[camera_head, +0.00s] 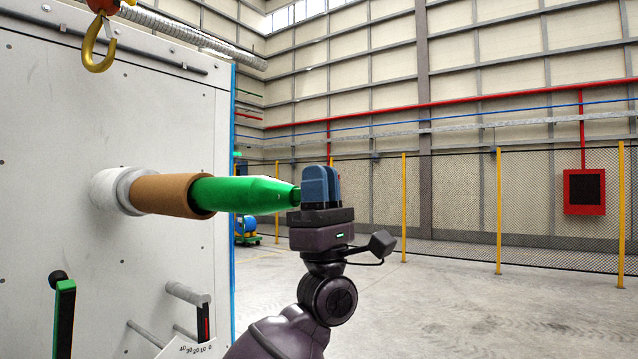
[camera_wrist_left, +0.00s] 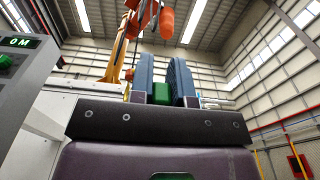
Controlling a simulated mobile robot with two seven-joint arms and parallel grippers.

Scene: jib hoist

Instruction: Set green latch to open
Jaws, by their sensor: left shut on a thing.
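A green tapered bar (camera_head: 245,194) sticks out sideways from a brown sleeve (camera_head: 165,194) and a white collar on the pale panel. My left gripper (camera_head: 320,188), with blue fingers, is shut on the bar's narrow tip. In the left wrist view the green end (camera_wrist_left: 162,93) shows between the two fingers (camera_wrist_left: 162,85). A green lever (camera_head: 64,310) with a black knob stands upright at the panel's lower left. I cannot tell which of these green parts is the latch. My right gripper is not in view.
The pale panel (camera_head: 50,150) fills the left side. A yellow hook (camera_head: 97,50) hangs at its top. Grey rods and a scale plate (camera_head: 190,348) sit low on it. A mesh fence (camera_head: 450,200) and red box (camera_head: 584,191) stand far right.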

